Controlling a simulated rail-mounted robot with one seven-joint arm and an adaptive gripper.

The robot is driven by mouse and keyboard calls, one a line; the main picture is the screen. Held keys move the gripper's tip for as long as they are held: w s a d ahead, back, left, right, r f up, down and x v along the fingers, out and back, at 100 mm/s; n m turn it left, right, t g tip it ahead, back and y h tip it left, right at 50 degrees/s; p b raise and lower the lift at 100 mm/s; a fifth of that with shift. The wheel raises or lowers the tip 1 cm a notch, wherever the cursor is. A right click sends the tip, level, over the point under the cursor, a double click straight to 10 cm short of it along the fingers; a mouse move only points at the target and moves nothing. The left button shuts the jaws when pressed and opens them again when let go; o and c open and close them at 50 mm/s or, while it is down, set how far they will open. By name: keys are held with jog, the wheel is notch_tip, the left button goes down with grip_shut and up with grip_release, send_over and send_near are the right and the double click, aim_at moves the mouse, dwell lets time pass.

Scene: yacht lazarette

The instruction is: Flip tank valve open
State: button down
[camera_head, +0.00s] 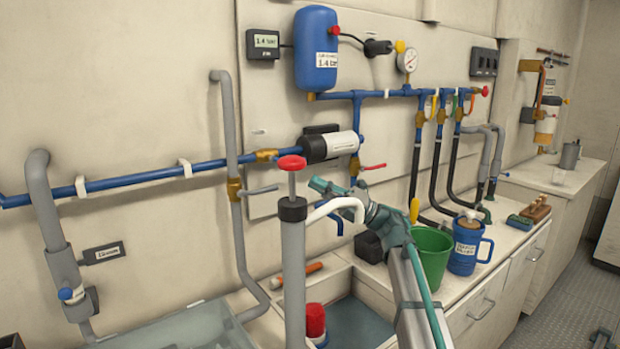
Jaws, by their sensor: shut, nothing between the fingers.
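No valve carries a readable tank label. A brass valve (234,189) with a grey lever (262,190) pointing right sits on the grey vertical pipe. Another brass valve (355,166) with a red lever (374,167) pointing right is on the blue pipe below the white pump. Several smaller valves with coloured handles line the manifold (440,98) at right. My gripper (318,185) is shut and empty, its tips pointing left, between the two lever valves in the picture and apart from both levers as far as I can see.
A hand pump (292,262) with red knob and white spout stands in front, the spout overlapping my gripper. A blue tank (316,50) and gauge (407,60) are above. A green bucket (431,256) and blue jug (466,246) stand on the counter right of my arm.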

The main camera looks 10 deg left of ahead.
jog(key=v, duration=0.8)
jog(key=shift+d, duration=0.25)
jog(key=shift+w+f, duration=0.1)
